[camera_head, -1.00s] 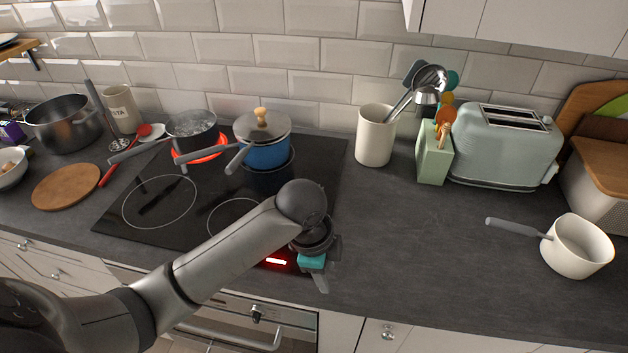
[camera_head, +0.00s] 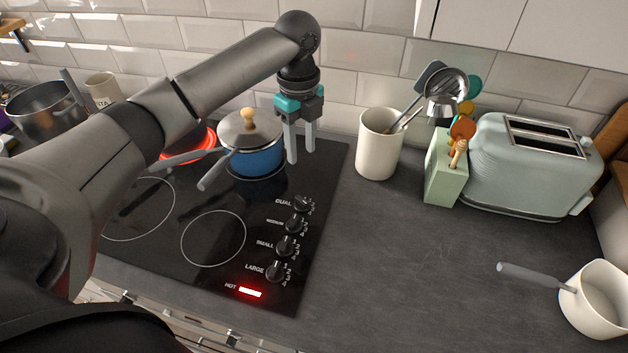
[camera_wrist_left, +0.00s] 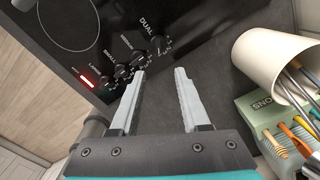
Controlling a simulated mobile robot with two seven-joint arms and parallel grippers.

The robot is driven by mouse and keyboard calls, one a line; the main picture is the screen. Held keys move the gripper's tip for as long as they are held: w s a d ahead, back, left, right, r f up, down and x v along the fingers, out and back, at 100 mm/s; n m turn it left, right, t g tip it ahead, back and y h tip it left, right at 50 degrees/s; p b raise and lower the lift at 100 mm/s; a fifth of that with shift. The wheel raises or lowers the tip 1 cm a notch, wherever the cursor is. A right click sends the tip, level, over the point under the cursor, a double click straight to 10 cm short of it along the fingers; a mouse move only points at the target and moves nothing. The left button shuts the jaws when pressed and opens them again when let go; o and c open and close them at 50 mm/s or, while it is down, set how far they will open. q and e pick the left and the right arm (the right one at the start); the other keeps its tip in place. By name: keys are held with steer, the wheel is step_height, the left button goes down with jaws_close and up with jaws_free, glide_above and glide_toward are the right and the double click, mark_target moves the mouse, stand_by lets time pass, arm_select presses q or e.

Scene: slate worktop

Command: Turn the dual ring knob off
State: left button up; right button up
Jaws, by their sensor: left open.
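The dual ring knob (camera_head: 302,203) is a black dial at the back of a column of several knobs on the cooktop's right side, beside the label DUAL. It also shows in the wrist view (camera_wrist_left: 163,42), beyond the fingertips. Its pointer setting is too small to read. My left gripper (camera_head: 300,156) is open and empty, with fingers pointing down, behind the knob and just right of the blue pot. In the wrist view, the left gripper's fingers (camera_wrist_left: 160,73) are apart with only worktop between them. My right gripper is not in view.
A black cooktop (camera_head: 255,292) has a lit red HOT light (camera_head: 250,292). A lidded blue pot (camera_head: 254,160) stands at the back. A utensil crock (camera_head: 378,150) stands to the right. The worktop right of the knobs is clear.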

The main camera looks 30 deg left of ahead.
arm_select(q)
glide_above(303, 201)
step_height(303, 201, down, 5)
step_height(303, 201, down, 9)
steer(key=shift+f+b, duration=0.1)
steer(key=shift+b, duration=0.55)
steer(key=shift+f, duration=0.5)
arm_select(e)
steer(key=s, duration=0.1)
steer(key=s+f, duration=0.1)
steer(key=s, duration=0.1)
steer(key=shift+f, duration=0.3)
arm_select(q)
jaws_close()
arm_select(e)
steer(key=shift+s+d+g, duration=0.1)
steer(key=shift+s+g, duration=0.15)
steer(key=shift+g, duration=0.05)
